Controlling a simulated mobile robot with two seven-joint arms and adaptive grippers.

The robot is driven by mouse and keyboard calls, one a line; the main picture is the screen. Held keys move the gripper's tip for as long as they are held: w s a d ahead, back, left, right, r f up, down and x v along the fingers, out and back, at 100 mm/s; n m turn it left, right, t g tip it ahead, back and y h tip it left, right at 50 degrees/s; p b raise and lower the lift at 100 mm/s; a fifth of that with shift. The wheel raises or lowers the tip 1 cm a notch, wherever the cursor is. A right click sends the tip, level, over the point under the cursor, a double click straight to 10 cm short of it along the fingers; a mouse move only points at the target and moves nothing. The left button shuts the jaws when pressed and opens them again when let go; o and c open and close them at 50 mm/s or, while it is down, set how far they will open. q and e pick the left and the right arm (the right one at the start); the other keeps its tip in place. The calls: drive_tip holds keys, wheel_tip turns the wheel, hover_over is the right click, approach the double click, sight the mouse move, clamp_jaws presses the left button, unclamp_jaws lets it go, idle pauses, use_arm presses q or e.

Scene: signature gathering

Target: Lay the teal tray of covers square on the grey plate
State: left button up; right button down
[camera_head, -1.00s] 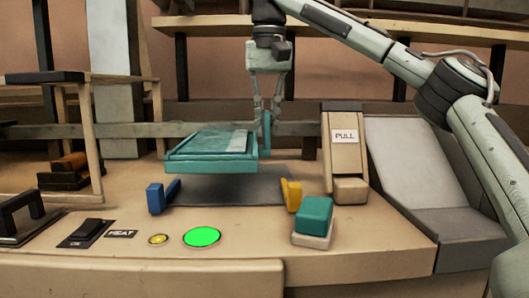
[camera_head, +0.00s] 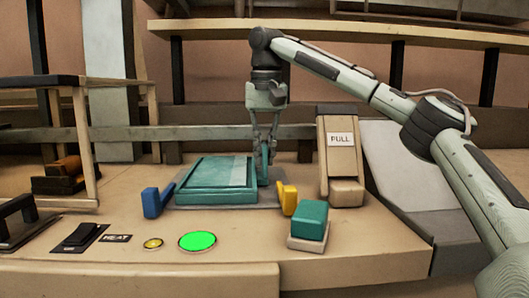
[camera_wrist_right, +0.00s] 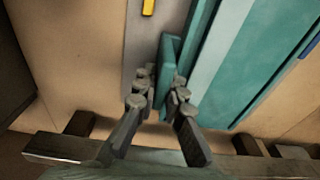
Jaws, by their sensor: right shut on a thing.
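The teal tray (camera_head: 208,172) sits low at the grey plate (camera_head: 230,207), between the blue block and the yellow block. A bare strip of the plate shows along the tray's front and right. Whether the tray fully touches the plate I cannot tell. My right gripper (camera_head: 264,165) is shut on the upright teal tab at the tray's right side. In the right wrist view, the gripper's fingers (camera_wrist_right: 159,102) stand either side of that tab, and the tray (camera_wrist_right: 235,70) fills the right part. My left gripper is not in view.
The blue block (camera_head: 152,202) stands left of the plate and the yellow block (camera_head: 288,200) right. A teal-topped block (camera_head: 308,220) is at the front right, beside the PULL dispenser (camera_head: 341,160). A lit green button (camera_head: 197,241) is in front.

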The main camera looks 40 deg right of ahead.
drive_tip(key=c, duration=1.6)
unclamp_jaws()
drive_tip(key=shift+r, duration=0.1)
drive_tip(key=r, duration=0.4)
drive_tip(key=s+r, duration=0.1)
drive_tip(key=r, duration=0.7)
drive_tip(key=shift+s+a, duration=0.2)
drive_tip(key=shift+a, duration=0.1)
